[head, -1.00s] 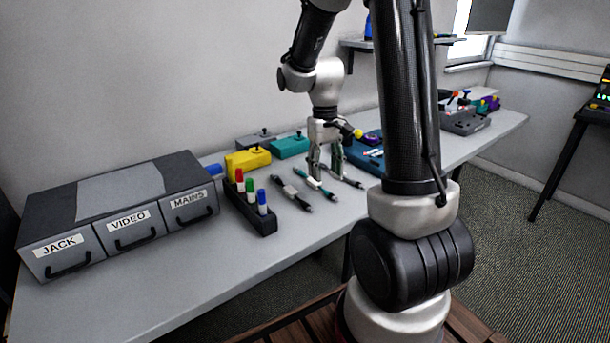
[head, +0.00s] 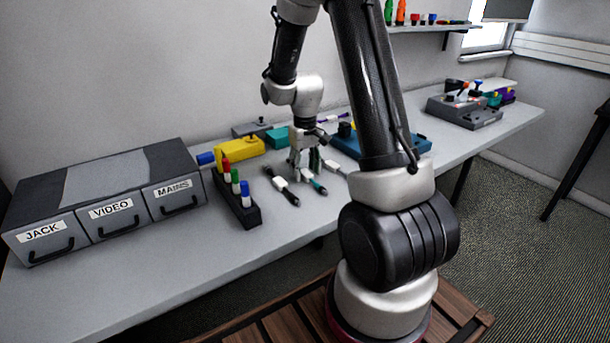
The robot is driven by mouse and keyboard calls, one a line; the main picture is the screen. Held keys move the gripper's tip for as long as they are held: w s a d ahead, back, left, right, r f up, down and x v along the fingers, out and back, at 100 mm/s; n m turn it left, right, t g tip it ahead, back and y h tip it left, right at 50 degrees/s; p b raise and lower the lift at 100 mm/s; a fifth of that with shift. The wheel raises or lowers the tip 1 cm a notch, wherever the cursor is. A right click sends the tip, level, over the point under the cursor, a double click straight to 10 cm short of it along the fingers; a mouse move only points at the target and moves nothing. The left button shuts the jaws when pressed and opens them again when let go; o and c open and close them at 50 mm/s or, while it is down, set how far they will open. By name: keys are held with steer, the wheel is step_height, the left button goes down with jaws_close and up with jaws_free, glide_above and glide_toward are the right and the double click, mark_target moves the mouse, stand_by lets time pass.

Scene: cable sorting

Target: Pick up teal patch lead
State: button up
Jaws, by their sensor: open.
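The teal patch lead (head: 317,185) lies on the grey table, and its near end shows just in front of my gripper (head: 304,174). My gripper points down over this lead with its fingers apart. The fingers hide the lead's far part, and I cannot tell whether they touch it. A black lead with a white part (head: 284,188) lies just left of it. Another lead (head: 334,167) lies to the right, partly behind my arm.
A black rack (head: 240,200) with red, green and blue pieces stands left of the leads. Yellow (head: 239,147) and teal (head: 277,137) boxes stand behind. The drawer unit (head: 110,200) fills the table's left. A blue case (head: 345,143) sits right, partly behind my arm.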

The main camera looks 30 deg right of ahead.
steer(key=shift+f, duration=0.3)
jaws_close()
steer(key=shift+r, duration=0.1)
